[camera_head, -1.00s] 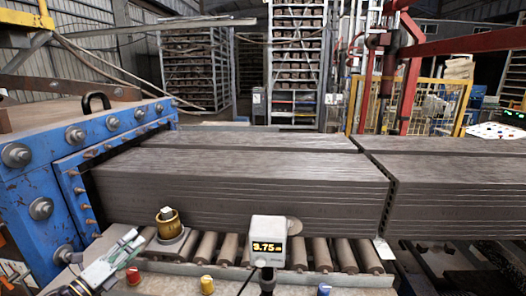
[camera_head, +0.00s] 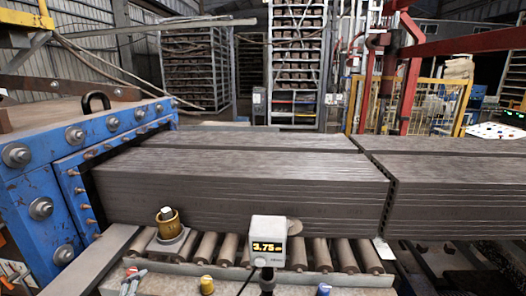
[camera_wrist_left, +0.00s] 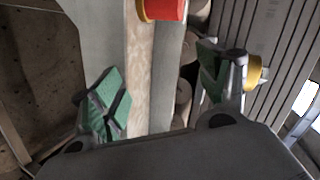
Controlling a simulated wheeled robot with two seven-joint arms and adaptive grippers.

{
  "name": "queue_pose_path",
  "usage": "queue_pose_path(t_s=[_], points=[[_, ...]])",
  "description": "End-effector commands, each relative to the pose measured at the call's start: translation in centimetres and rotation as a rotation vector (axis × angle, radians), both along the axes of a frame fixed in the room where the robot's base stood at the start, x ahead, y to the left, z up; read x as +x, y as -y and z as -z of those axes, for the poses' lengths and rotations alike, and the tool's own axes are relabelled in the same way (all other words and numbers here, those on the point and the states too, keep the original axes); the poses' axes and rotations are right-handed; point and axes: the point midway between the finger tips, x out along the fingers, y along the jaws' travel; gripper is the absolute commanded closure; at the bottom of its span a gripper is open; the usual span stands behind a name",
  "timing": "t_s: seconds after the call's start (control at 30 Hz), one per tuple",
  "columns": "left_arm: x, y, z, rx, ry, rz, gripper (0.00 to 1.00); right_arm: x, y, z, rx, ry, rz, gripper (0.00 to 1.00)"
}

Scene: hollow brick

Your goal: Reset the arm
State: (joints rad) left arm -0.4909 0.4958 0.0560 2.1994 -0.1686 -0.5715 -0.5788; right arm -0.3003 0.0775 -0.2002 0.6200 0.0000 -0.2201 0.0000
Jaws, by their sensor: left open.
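A red knob (camera_wrist_left: 161,8) lies beyond the fingers at the top of that view. My right gripper is in neither view.
Long grey clay columns (camera_head: 240,185) lie on rollers (camera_head: 207,246) beside a blue press frame (camera_head: 40,200). A brass-coloured knob (camera_head: 168,225), a white display reading 3.75 (camera_head: 267,240), a yellow button (camera_head: 207,285) and a blue button (camera_head: 324,290) stand along the front.

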Motion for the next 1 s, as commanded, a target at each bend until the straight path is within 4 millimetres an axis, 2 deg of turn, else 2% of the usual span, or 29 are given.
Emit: queue_pose_path(t_s=[0.3, 0.53, 0.8, 1.0], points=[[-4.3, 3.0, 3.7, -0.267, -0.196, -0.189, 0.25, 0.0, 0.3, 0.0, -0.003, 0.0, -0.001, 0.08], [-8.1, 5.7, 5.7, -0.45, -0.35, -0.335, 0.25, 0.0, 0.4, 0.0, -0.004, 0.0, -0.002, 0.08], [-13.1, 9.5, 7.0, -0.643, -0.536, -0.507, 0.25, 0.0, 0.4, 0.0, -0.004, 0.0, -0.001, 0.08], [-15.8, 11.5, 7.2, -0.725, -0.633, -0.594, 0.25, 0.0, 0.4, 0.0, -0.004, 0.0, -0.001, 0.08]])
